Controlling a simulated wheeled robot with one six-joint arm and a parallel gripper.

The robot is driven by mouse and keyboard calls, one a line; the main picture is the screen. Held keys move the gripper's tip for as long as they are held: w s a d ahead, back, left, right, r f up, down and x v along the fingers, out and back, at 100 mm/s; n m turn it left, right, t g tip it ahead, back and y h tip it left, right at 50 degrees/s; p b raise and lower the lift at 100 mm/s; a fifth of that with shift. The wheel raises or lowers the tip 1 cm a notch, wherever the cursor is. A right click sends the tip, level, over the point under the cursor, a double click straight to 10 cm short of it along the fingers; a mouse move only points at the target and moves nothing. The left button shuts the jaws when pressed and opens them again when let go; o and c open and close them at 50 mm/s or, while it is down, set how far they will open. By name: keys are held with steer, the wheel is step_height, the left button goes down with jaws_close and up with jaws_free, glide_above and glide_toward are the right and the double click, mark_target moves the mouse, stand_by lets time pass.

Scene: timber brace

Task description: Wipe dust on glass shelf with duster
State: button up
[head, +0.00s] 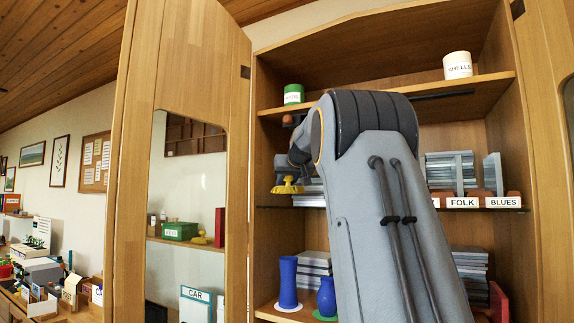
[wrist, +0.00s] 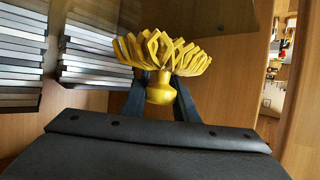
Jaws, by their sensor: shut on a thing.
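A yellow duster (wrist: 161,52) with a fan of looped strips and a round knob shows in the wrist view. My gripper (wrist: 160,90) is shut on its knob, one dark finger on each side. In the head view the duster (head: 287,187) is at the left end of the glass shelf (head: 492,209), close to that shelf's level. I cannot tell whether it touches the shelf. My arm hides the middle of the shelf and most of my gripper. Dust is too small to make out.
Stacks of grey cases (wrist: 100,68) stand near the duster. Label blocks reading FOLK (head: 462,202) and BLUES (head: 503,202) stand on the shelf's right. A white SHELLS pot (head: 457,65) and green pot (head: 293,94) stand above; blue vases (head: 288,282) stand below. An open door (head: 180,60) is at left.

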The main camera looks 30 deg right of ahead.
steer(key=shift+r+p, duration=1.75)
steer(key=shift+r, duration=0.35)
steer(key=shift+s, duration=0.15)
